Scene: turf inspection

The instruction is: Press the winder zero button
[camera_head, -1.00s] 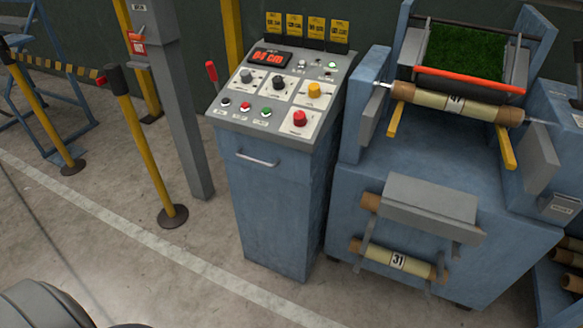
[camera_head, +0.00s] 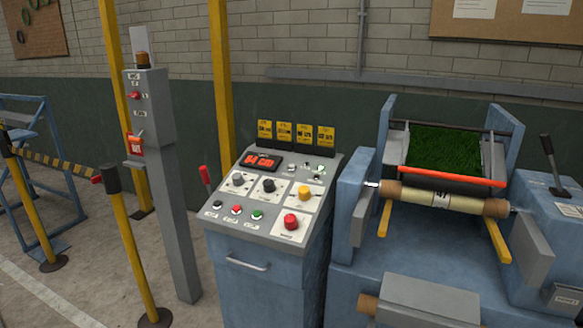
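The blue control console (camera_head: 262,275) stands in the middle of the head view. Its sloped grey panel carries a red-lit display (camera_head: 262,161), which seems to read in cm. Along the panel's lower left are a black button (camera_head: 217,204), a red button (camera_head: 236,209) and a green button (camera_head: 257,214). A large red button (camera_head: 291,222) is at the lower right. Three knobs, grey, black and yellow, sit above, with small controls beside the display. The labels are too small to read, so I cannot tell which is the winder zero button. Neither gripper is in view.
Right of the console stands the blue winder machine (camera_head: 420,262) with a turf strip (camera_head: 443,149) and a roll (camera_head: 440,198). A grey post (camera_head: 168,205) and a yellow barrier post (camera_head: 132,245) stand left. Concrete floor shows at lower left.

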